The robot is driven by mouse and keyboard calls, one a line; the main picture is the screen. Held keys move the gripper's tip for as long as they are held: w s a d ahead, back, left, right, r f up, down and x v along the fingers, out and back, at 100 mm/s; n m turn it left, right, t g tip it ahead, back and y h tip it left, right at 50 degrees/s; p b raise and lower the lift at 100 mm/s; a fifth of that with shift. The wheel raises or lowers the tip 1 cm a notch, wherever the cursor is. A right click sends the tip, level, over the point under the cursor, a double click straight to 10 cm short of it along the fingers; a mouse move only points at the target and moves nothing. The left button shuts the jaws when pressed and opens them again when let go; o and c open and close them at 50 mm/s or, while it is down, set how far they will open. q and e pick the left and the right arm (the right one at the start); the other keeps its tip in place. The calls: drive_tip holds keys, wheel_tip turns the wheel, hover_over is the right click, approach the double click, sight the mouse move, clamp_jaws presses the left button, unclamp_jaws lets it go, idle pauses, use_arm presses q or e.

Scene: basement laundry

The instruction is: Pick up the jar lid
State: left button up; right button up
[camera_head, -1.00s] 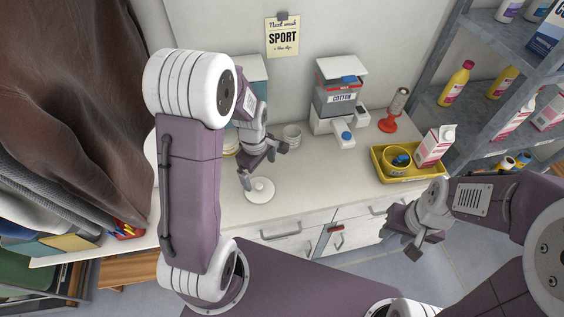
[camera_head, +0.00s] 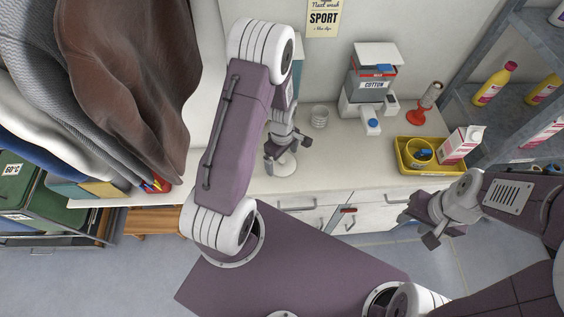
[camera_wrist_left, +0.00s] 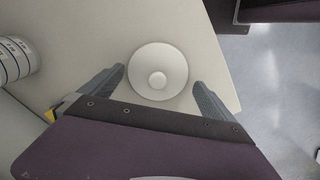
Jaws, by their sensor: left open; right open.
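The jar lid is a round white disc with a small knob, lying flat on the pale counter near its front edge. It shows whole in the left wrist view (camera_wrist_left: 158,87) and partly behind my gripper in the head view (camera_head: 286,169). My left gripper (camera_head: 284,152) is open just above the lid. In the left wrist view its two fingers (camera_wrist_left: 160,77) stand apart on either side of the lid, with nothing held. My right gripper (camera_head: 418,230) is open and empty in front of the counter at the right.
A white cup (camera_head: 320,116) stands behind the lid. A dispenser labelled cotton (camera_head: 371,88), a red-based stand (camera_head: 420,115) and a yellow tray (camera_head: 416,168) with a carton (camera_head: 460,145) are further right. Hanging clothes (camera_head: 125,70) fill the left.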

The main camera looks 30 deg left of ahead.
use_arm(q)
drive_tip(key=shift+f, duration=0.65)
drive_tip(key=shift+w+a+f, duration=0.1)
drive_tip(key=shift+w+f, duration=0.15)
drive_tip(key=shift+w, duration=0.05)
drive_tip(key=shift+s+r, duration=0.1)
drive_tip(key=shift+s, duration=0.05)
drive_tip(key=c, duration=1.1)
